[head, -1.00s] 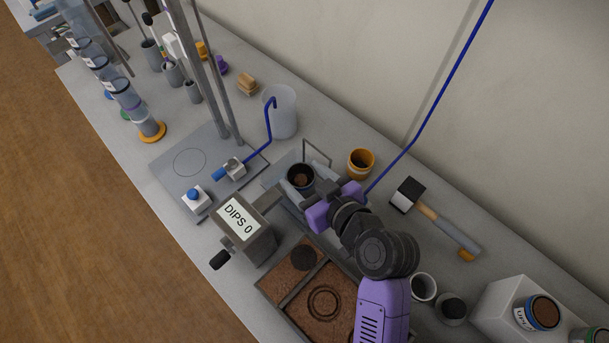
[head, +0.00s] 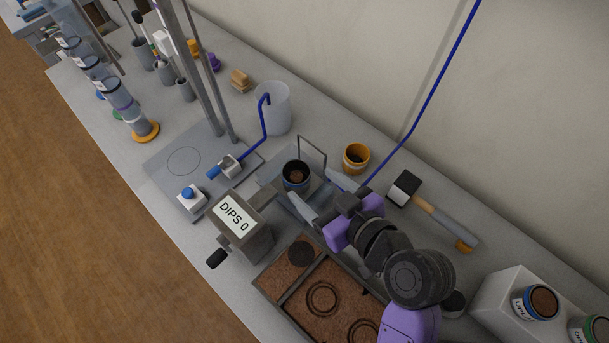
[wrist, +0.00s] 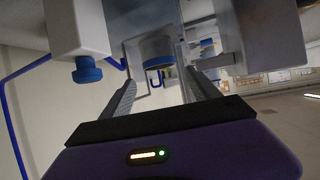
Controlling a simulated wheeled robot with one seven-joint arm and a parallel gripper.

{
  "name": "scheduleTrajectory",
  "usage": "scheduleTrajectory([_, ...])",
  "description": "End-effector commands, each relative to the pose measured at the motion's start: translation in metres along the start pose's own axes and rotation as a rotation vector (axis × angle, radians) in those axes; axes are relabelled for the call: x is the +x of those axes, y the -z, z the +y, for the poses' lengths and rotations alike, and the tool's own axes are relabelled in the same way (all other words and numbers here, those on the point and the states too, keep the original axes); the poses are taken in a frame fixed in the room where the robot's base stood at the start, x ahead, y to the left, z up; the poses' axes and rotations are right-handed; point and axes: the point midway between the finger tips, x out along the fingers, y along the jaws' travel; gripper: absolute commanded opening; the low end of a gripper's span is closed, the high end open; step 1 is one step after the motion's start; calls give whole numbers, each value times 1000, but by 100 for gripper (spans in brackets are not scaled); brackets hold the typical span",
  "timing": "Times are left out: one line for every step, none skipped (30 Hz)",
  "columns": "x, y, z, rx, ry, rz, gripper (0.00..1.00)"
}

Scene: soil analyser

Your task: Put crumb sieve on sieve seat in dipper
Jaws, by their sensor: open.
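The crumb sieve (head: 296,178) appears to be the small dark cup with a blue rim and brown crumbs inside. It looks upright at the dipper (head: 262,192), by the thin wire frame and pale tray beside the DIPS 0 box. Whether it is fully down on the sieve seat cannot be told, as the seat is hidden. My gripper (head: 316,194) is open and empty, just to the lower right of the sieve, its fingers pointing at it. In the wrist view the sieve (wrist: 158,52) shows ahead, between and beyond the open fingers.
The DIPS 0 box (head: 240,222) with its crank stands close left of my gripper. A soil tray (head: 287,278) is in front. A clear beaker (head: 273,108) stands behind.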

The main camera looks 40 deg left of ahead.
Motion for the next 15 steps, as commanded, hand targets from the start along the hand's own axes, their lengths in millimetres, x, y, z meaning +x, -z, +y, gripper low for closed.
scheduleTrajectory([-11, -1, 1, 1, -3, 2, 71])
scheduleTrajectory([-17, 0, 1, 1, -4, 2, 71])
scheduleTrajectory([-24, -1, 1, 1, -3, 1, 71])
scheduleTrajectory([-28, -1, 1, 0, -3, 1, 71])
scheduleTrajectory([-33, -1, 1, 1, -3, 0, 71])
scheduleTrajectory([-38, 0, 1, 1, -3, 2, 71])
scheduleTrajectory([-42, 0, 1, 1, -2, 2, 71])
scheduleTrajectory([-45, 0, 1, 1, -1, 1, 71])
scheduleTrajectory([-48, 0, 1, 1, -2, 1, 71])
scheduleTrajectory([-51, 0, 1, 0, -2, 1, 71])
scheduleTrajectory([-52, 0, 1, 0, -1, 0, 71])
scheduleTrajectory([-54, 0, 0, 1, -1, -1, 71])
scheduleTrajectory([-55, 0, 0, 1, 0, -1, 71])
scheduleTrajectory([-56, 0, 0, 0, 0, -1, 71])
scheduleTrajectory([-56, 0, 0, 0, 0, -1, 71])
